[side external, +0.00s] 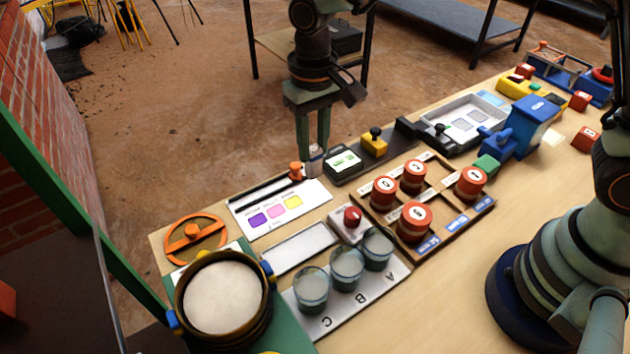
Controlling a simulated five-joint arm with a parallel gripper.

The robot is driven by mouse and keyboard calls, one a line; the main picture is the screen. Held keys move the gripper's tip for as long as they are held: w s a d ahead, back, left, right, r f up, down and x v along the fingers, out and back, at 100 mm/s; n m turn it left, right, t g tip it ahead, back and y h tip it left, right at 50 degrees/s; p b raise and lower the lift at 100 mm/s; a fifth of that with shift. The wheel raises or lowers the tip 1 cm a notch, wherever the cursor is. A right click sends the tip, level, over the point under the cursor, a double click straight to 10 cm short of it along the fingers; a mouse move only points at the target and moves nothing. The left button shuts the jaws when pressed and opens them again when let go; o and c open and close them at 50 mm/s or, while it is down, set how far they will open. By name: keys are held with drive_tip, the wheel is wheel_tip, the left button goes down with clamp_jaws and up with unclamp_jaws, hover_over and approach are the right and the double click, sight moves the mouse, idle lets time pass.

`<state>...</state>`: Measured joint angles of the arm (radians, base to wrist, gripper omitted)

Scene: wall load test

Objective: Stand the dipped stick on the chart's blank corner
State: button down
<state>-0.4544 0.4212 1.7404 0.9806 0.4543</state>
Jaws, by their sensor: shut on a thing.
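The chart (314,194) is a white card with purple, pink and yellow squares, lying at the left part of the table. Its right end looks blank. My gripper (314,148) points down just beyond the chart's upper right corner, with its fingers shut on a small whitish-grey piece (315,160), which seems to be the stick. Most of it is hidden by the fingers. I cannot tell whether its lower end touches anything or whether it carries any colour.
A black bar with an orange knob (296,168) lies along the chart's far edge, close left of my gripper. A meter (343,163) with a lit screen sits close right. Three clear cups (311,286), a white tray (299,248) and red-topped weights (415,218) stand nearer.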

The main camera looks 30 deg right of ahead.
drive_tip(key=shift+w+d+f, duration=0.1)
drive_tip(key=shift+w+f, duration=0.3)
drive_tip(key=shift+f, duration=0.8)
drive_tip(key=shift+w+d+f, duration=0.1)
drive_tip(key=shift+w+f, duration=0.3)
drive_tip(key=shift+f, duration=0.85)
drive_tip(key=shift+w+f, duration=0.4)
drive_tip(key=shift+f, duration=0.8)
drive_tip(key=shift+f, duration=0.3)
drive_tip(key=c, duration=0.5)
unclamp_jaws()
drive_tip(key=shift+c, duration=1.1)
drive_tip(key=shift+r, duration=0.15)
wheel_tip(320, 180, up, 7)
